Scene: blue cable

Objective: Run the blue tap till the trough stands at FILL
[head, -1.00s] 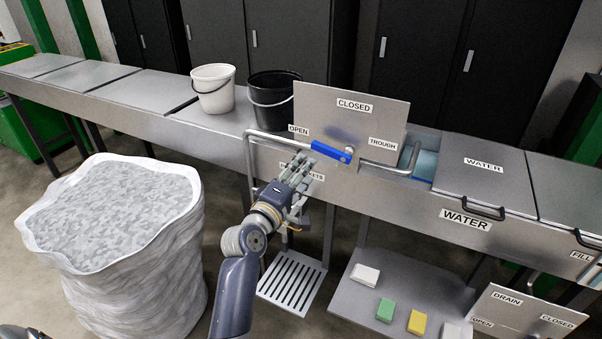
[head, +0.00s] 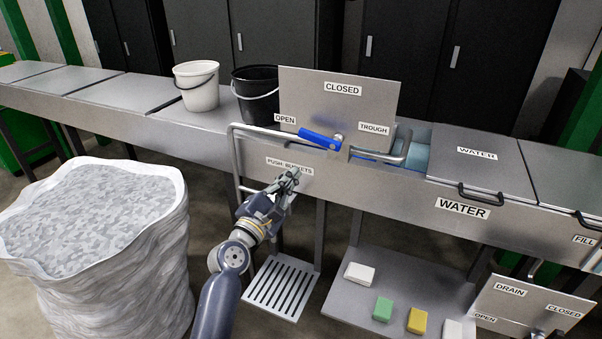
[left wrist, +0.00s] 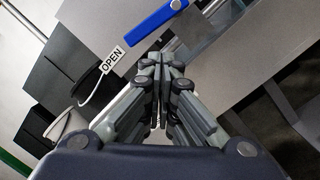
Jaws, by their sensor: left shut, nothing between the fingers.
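The blue tap handle (head: 320,139) lies across a grey plate marked CLOSED at top, OPEN at left and TROUGH at right. It points left, toward OPEN, and it also shows in the left wrist view (left wrist: 158,30). A bent metal spout (head: 403,150) reaches over the trough opening, where blue water (head: 418,152) shows; I cannot tell whether it is flowing. The FILL label (head: 584,239) is at the right edge; the level there is unclear. My left gripper (head: 290,176) is shut and empty, below and apart from the handle.
A metal rail (head: 235,160) stands left of the plate. White (head: 197,88) and black (head: 268,95) buckets stand on the counter. A lid marked WATER (head: 485,165) covers the trough's right part. A DRAIN plate (head: 515,299) is low right, a large white sack (head: 95,270) left.

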